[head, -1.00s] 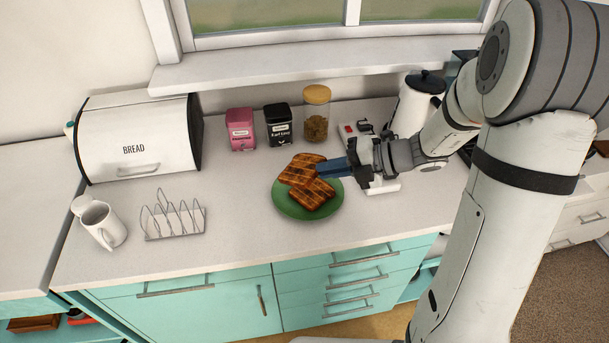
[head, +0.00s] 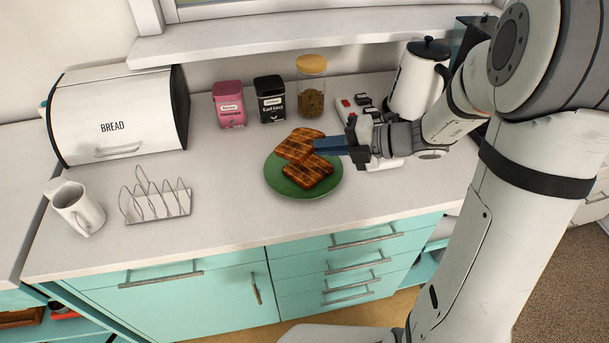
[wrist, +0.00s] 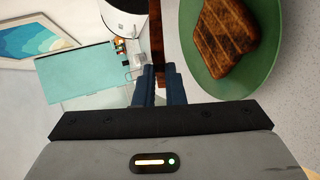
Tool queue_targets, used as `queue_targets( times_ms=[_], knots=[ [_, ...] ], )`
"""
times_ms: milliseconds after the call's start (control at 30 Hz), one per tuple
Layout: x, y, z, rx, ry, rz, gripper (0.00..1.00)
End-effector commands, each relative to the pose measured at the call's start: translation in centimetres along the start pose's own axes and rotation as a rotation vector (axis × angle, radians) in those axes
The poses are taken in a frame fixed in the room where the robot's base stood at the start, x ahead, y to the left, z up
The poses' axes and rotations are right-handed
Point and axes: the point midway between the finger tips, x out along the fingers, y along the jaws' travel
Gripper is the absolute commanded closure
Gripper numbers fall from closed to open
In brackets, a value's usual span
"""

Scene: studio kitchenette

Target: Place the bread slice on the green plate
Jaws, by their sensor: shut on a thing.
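The green plate (head: 275,182) is on the worktop, and it also fills the right of the wrist view (wrist: 268,60). One browned bread slice (head: 308,177) lies on it, seen flat in the wrist view (wrist: 226,38). My gripper (head: 318,146) is shut on a second bread slice (head: 297,145), holding its right edge. This slice is above the back of the plate and looks raised off it; the exact gap cannot be told. In the wrist view the held slice (wrist: 169,42) appears edge-on as a brown strip by my gripper's fingertips (wrist: 160,74).
Pink (head: 229,105) and black (head: 271,99) tins and a jar (head: 311,88) stand behind the plate. A kettle (head: 418,85) is at right. Worktop between rack and plate is clear.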

Motion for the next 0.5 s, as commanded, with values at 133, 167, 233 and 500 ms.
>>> queue_targets(
  times_ms=[133, 167, 233, 500],
  knots=[
    [0.7, -1.9, 0.0, 0.002, 0.002, 0.000, 1.00],
    [0.8, -2.1, 0.0, 0.004, 0.002, 0.000, 1.00],
    [1.1, -2.8, 0.0, 0.005, 0.001, 0.000, 1.00],
    [1.5, -3.9, 0.0, 0.000, 0.001, 0.000, 1.00]
  ],
)
